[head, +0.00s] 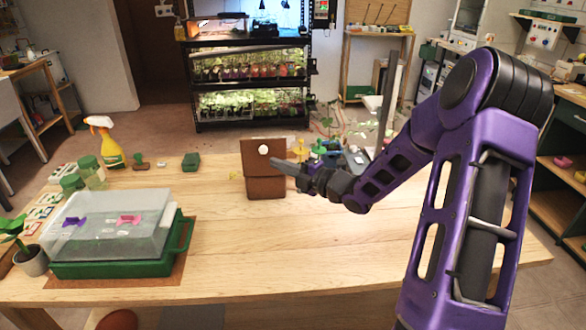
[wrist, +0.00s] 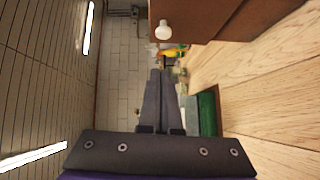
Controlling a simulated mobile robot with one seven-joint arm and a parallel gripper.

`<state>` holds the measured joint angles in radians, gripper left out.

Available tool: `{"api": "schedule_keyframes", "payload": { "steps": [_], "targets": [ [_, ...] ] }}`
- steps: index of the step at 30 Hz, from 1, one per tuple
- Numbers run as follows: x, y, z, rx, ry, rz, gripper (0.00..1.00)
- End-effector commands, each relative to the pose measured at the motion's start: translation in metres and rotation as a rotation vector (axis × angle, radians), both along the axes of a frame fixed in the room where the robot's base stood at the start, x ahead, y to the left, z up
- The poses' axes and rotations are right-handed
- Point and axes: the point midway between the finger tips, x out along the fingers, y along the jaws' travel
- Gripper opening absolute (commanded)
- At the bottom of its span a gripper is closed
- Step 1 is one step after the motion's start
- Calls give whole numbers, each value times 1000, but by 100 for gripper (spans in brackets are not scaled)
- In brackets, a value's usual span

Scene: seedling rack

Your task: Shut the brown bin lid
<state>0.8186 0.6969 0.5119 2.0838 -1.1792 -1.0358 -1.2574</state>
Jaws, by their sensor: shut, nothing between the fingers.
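The brown bin (head: 266,189) stands on the wooden table, near its middle. Its brown lid (head: 251,163) stands raised, roughly upright above the body, with a round white knob (head: 263,150) on the face toward the head camera. My gripper (head: 277,166) comes in from the right, its fingertips close in front of the lid's right part in the head view; I cannot tell whether they touch it. In the wrist view, the shut fingers (wrist: 162,76) hold nothing, and the lid (wrist: 195,18) with its knob (wrist: 164,30) shows at the top edge, apart from the fingertips.
A green tray with a clear cover (head: 110,225) sits at the table's left. A spray bottle (head: 108,145), small green-lidded jars (head: 91,172) and a green block (head: 190,162) stand behind it. Small colourful items lie just right of the bin. The front middle of the table is clear.

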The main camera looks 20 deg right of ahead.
Motion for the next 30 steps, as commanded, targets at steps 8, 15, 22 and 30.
{"api": "schedule_keyframes", "payload": {
  "steps": [8, 15, 22, 30],
  "targets": [
    [45, 12, -3, 1, 0, -1, 0],
    [61, 9, -5, 0, 0, -2, 0],
    [62, 9, -5, -1, 1, -1, 0],
    [62, 11, -5, 0, 6, -1, 0]
  ]
}}
